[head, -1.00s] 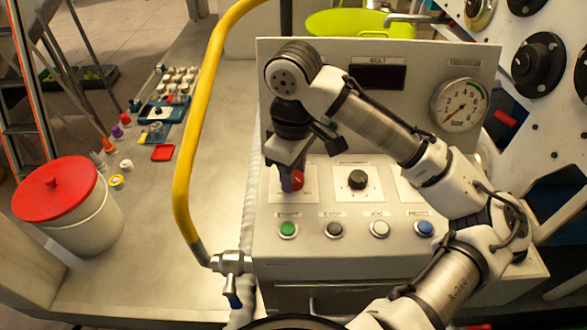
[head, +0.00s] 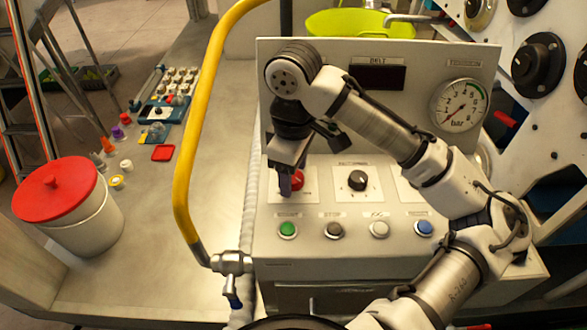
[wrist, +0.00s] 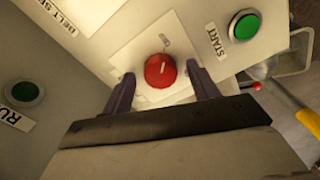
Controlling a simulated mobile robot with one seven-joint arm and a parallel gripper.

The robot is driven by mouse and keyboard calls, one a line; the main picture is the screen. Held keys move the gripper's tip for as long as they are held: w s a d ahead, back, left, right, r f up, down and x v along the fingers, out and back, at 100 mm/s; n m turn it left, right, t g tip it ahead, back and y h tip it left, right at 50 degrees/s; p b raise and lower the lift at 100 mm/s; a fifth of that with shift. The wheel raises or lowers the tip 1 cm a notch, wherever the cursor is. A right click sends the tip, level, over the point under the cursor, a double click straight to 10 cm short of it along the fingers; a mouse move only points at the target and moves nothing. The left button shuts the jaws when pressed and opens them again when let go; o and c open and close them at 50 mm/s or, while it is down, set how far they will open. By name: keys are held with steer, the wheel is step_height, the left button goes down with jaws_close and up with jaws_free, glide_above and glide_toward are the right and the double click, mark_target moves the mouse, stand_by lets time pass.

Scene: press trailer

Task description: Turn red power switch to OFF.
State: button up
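The red power switch (head: 298,180) is a round knob on a pale square plate at the left of the control panel's sloped face. In the wrist view the red knob (wrist: 160,71) shows a short pale pointer line, and the plate's marking is too small to read. My gripper (head: 286,187) is at the knob's left in the head view and partly covers its plate. In the wrist view my gripper (wrist: 161,88) is open, with one dark finger on each side of the knob and gaps between. Contact with the knob is not visible.
A black knob (head: 357,180) sits right of the switch. A green START button (head: 287,229) and several other buttons line the panel's front. A pressure gauge (head: 458,104) is at upper right. A yellow rail (head: 190,150) curves up close to the left.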

step_height(320, 180, up, 14)
steer(key=b, duration=0.1)
steer(key=shift+b, duration=0.35)
stand_by(0.4)
steer(key=shift+f, duration=0.1)
